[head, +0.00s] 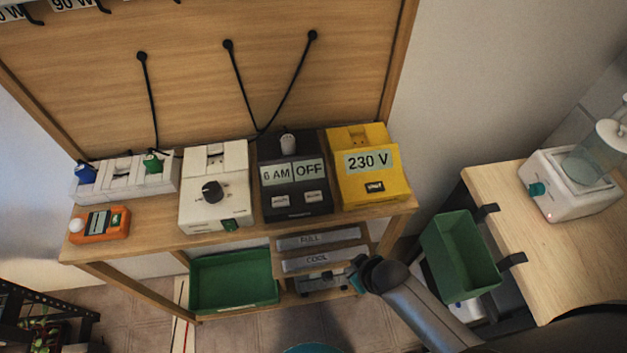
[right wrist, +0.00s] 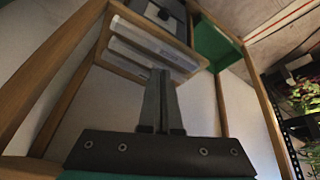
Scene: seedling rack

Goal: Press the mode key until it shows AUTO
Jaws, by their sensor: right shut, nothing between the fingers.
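The black timer unit (head: 297,205) stands on the bench between a white dial unit and a yellow unit. Its left display window (head: 276,174) reads 6 AM and its right display window (head: 308,170) reads OFF. Two pale keys sit below, a left key (head: 281,200) and a right key (head: 313,196); their lettering is too small to read. My right gripper (head: 352,272) is below the bench's front edge, apart from the timer. In the right wrist view its fingers (right wrist: 160,72) are together and empty. My left gripper is not in view.
The white dial unit (head: 214,190), yellow 230 V unit (head: 370,180), white power strip (head: 125,178) and orange meter (head: 99,224) share the bench. Labelled drawers (head: 318,238) and a green bin (head: 234,280) are below. Another green bin (head: 460,254) hangs at the right table.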

